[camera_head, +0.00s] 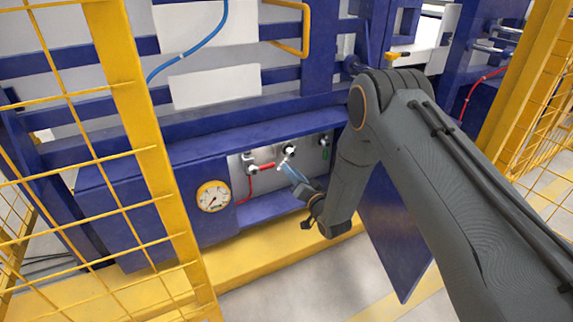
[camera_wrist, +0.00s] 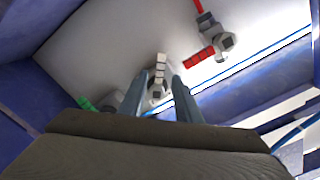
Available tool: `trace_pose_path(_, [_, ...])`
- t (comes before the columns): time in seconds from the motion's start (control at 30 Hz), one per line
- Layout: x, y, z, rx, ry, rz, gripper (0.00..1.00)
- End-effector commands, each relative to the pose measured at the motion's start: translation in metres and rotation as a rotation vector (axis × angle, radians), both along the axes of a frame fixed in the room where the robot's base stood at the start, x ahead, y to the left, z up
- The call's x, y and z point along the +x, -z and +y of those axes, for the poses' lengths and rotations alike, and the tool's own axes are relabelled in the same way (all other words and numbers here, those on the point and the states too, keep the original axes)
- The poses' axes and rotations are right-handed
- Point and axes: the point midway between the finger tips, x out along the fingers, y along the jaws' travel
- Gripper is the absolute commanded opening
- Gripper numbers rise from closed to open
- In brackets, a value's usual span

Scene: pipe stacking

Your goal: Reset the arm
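My arm reaches down from the right in the head view. My gripper (camera_head: 288,166) is at the recessed valve panel in the blue machine. In the wrist view my gripper (camera_wrist: 160,77) has its two fingers apart. A valve with a pale, banded handle (camera_wrist: 160,62) shows between and just beyond the fingertips, with gaps at its sides. The same pale handle (camera_head: 284,160) shows at the fingertips in the head view. I cannot tell whether a finger touches it. The fingers hold nothing visible.
A red-handled valve (camera_head: 264,167) is left of the gripper, and a green-handled valve (camera_head: 326,153) is right of it. The blue housing frames the recess. A blue door (camera_head: 398,235) hangs open beneath my arm. Yellow mesh fencing (camera_head: 85,160) stands at the left.

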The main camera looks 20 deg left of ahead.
Motion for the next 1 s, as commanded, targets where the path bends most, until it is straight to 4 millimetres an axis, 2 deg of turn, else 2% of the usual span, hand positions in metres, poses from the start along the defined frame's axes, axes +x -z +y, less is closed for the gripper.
trace_pose_path(0.2, [-0.01,0.0,-0.009,0.001,-0.001,0.001,0.3])
trace_pose_path(0.67, [-0.009,-0.003,-0.008,-0.009,0.001,0.002,0.3])
trace_pose_path(0.77, [-0.005,-0.015,-0.006,-0.049,0.012,0.009,0.3])
trace_pose_path(1.0, [-0.001,-0.067,-0.006,-0.262,0.054,0.075,0.3])
